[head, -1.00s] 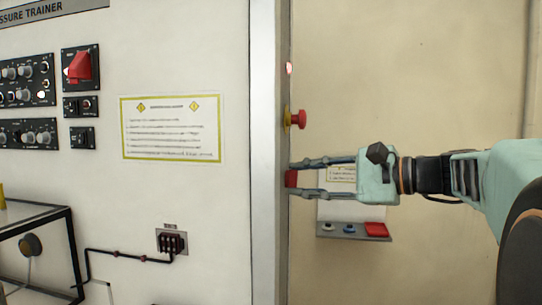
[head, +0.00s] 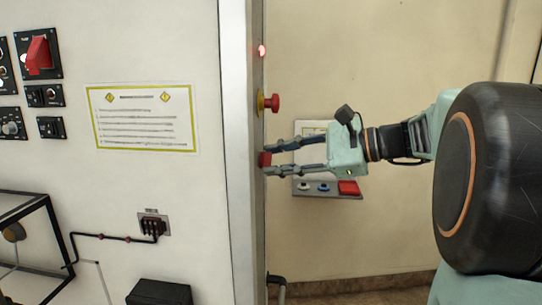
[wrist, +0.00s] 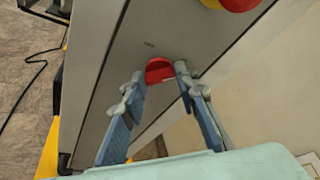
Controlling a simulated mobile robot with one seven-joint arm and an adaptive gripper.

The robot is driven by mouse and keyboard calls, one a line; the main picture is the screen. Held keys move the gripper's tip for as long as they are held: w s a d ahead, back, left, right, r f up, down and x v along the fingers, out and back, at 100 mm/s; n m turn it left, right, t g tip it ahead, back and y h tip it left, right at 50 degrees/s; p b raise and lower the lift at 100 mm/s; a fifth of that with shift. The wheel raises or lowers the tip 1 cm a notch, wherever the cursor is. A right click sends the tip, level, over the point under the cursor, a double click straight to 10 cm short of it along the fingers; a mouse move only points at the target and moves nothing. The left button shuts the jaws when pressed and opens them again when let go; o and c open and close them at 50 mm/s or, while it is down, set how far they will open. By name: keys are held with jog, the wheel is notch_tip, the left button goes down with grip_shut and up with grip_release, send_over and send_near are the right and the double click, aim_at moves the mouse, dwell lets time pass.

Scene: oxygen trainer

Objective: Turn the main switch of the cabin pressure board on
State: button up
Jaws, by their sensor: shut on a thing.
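The main switch appears to be a red knob (head: 265,159) on the narrow side face of the board, below a red mushroom button on a yellow base. In the wrist view the red knob (wrist: 159,69) sits between my two fingertips, with a small label above it too small to read. My gripper (head: 271,157) reaches in from the right and is shut on the knob, one finger on each side. It also shows in the wrist view (wrist: 157,82). The knob's exact turn angle cannot be told.
The mushroom button (head: 271,103) stands close above my fingers. A red light (head: 262,50) glows higher up. A small panel with buttons (head: 325,194) is on the wall behind my gripper. A black-framed stand (head: 68,235) is at the lower left.

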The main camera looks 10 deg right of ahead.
jog(key=o, duration=1.2)
jog(key=shift+c, duration=0.2)
jog(key=v, duration=1.2)
jog(key=shift+f, duration=0.1)
